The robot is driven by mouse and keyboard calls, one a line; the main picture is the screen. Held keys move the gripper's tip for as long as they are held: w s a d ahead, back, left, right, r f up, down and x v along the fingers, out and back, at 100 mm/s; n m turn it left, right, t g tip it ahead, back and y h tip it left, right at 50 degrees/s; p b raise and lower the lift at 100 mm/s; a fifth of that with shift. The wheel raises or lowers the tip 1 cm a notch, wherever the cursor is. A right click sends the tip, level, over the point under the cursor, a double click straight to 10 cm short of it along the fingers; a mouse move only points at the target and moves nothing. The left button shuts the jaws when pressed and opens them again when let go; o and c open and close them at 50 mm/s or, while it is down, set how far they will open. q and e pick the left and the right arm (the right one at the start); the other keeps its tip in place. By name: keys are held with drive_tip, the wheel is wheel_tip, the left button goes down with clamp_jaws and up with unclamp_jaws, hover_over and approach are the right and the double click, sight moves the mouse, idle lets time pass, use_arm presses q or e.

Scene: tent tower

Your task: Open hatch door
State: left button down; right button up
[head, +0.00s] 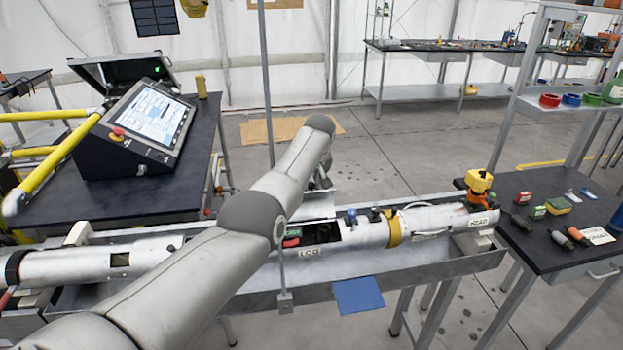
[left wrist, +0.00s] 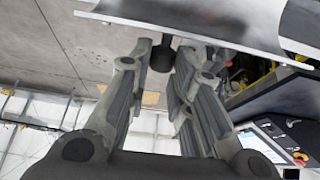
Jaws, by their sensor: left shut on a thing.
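A white-silver tube with a label "LOG" (head: 309,252) lies along a metal trough. A dark opening (head: 322,233) shows in its upper side. Behind the opening a pale panel, seemingly the hatch door (head: 347,198), stands out from the tube, partly hidden by my left arm. In the left wrist view the curved silver door (left wrist: 225,28) fills the top edge, with a dark knob (left wrist: 162,56) on it. My left gripper (left wrist: 160,68) is shut on this knob. In the head view the gripper (head: 320,180) is mostly hidden behind my forearm.
A thin upright post (head: 266,90) stands close to my left arm. A console with a screen (head: 150,118) sits on the left table. The right table (head: 530,240) holds small coloured items. A blue sheet (head: 358,295) hangs at the trough's front edge.

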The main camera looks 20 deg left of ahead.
use_arm(q)
drive_tip(key=shift+w+a+r, duration=0.15)
drive_tip(key=shift+a+r, duration=0.05)
drive_tip(key=shift+r, duration=0.05)
use_arm(e)
drive_tip(key=shift+s, duration=0.1)
use_arm(q)
drive_tip(key=c, duration=1.6)
unclamp_jaws()
drive_tip(key=shift+o, duration=1.4)
drive_tip(key=shift+w+f, duration=0.15)
drive_tip(key=shift+f, duration=0.25)
drive_tip(key=shift+r, duration=0.1)
drive_tip(key=shift+v, duration=0.85)
drive_tip(key=v, duration=1)
use_arm(e)
drive_tip(key=shift+d, duration=0.1)
